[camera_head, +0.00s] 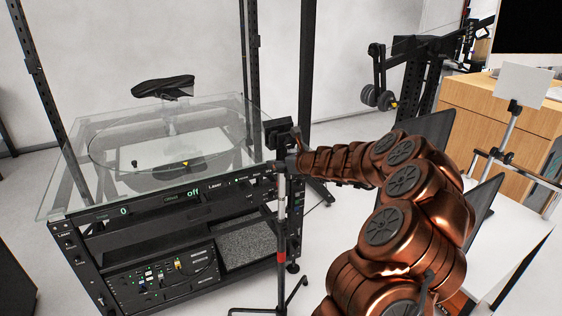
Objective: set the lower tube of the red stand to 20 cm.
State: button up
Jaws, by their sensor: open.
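The red stand (282,215) is a thin grey pole in front of the turntable's right end. It has a red band low on the pole and dark splayed legs at the floor. A black box-like part sits at its top. My copper arm reaches in from the lower right, and my gripper (291,152) is at the upper part of the pole. The gripper is open, but its fingers are small and dark here, so I cannot tell whether they touch the stand. No height scale on the lower tube is readable.
The turntable bench (160,205), with a glass top and a black control panel, stands directly behind and left of the stand. A white table (512,235) is at the right, and a wooden cabinet (478,105) is behind it. Grey floor shows around the stand's legs.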

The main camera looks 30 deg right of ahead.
jog(key=a+v, duration=0.1)
jog(key=v, duration=1.1)
jog(key=shift+d, duration=0.45)
jog(key=shift+r, duration=0.1)
